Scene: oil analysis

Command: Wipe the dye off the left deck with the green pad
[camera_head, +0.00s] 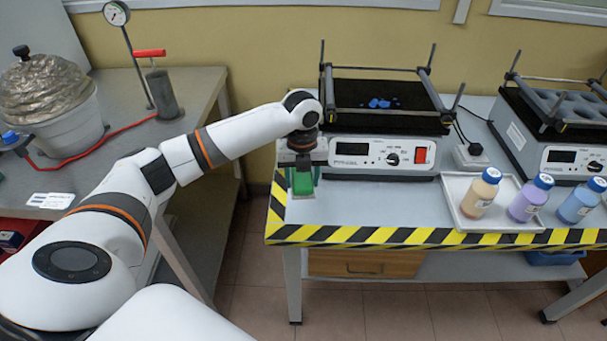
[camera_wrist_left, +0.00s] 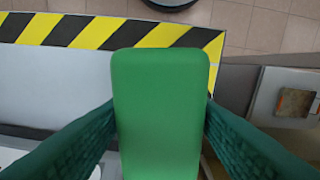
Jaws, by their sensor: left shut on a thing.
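The left deck (camera_head: 355,97) is the dark top of the left shaker, with upright grey posts and bars around it. Blue dye (camera_head: 380,103) lies in a few spots near its middle. My left gripper (camera_head: 302,180) is shut on the green pad (camera_head: 303,184), in front of the shaker's left corner and over the table's left end. In the left wrist view the pad (camera_wrist_left: 160,110) sits between both fingers, with the striped table edge beyond it. My right gripper is not in view.
The table edge has yellow-black tape (camera_head: 400,236). A white tray (camera_head: 462,217) with several bottles stands to the right, below a second shaker (camera_head: 560,135). A side table (camera_head: 200,92) stands left across a gap. The table front between pad and tray is clear.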

